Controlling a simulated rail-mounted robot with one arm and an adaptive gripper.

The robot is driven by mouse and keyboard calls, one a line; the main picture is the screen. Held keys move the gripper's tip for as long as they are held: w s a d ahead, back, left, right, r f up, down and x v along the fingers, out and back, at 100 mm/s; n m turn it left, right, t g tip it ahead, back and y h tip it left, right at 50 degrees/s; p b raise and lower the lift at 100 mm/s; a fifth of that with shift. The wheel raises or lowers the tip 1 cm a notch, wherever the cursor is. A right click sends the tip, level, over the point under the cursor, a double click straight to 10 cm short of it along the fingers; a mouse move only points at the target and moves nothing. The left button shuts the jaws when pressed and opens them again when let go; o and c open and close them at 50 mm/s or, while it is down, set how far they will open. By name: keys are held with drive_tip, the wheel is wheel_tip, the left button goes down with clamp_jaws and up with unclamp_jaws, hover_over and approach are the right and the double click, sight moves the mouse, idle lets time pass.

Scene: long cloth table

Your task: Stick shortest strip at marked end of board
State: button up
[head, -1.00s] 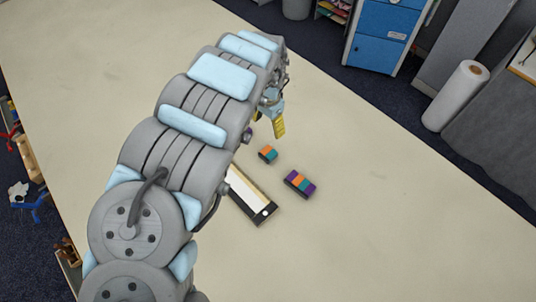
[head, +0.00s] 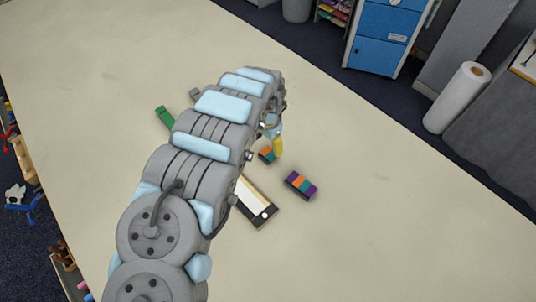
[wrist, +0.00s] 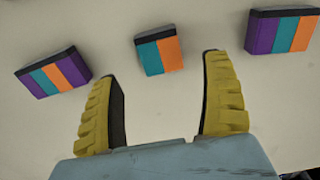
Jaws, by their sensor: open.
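The shortest strip, a small teal-and-orange block (wrist: 159,50), lies on the table just beyond the gap between my fingertips in the wrist view. In the head view this strip (head: 266,156) is partly covered by my gripper. My gripper (wrist: 158,68) is open and empty. A longer purple, teal and orange strip (wrist: 53,74) lies to its left; it also shows in the head view (head: 300,185). Another purple, teal and orange strip (wrist: 280,33) lies to its right and is hidden in the head view. The board (head: 256,202) has a white face and a black end with a white dot; my arm covers its far part.
A green object (head: 164,116) and a small grey object (head: 195,94) lie on the table left of my arm. The table (head: 400,220) is clear on the right. A white roll (head: 457,97) and a blue cabinet (head: 378,38) stand beyond its edge.

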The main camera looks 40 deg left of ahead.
sight(268, 153)
drive_tip(key=shift+d+f+p, duration=0.1)
drive_tip(key=shift+f+p, duration=0.25)
drive_tip(key=shift+f, duration=1.8)
drive_tip(key=shift+w+f, duration=0.15)
drive_tip(key=shift+f, duration=1.15)
drive_tip(key=c, duration=1.2)
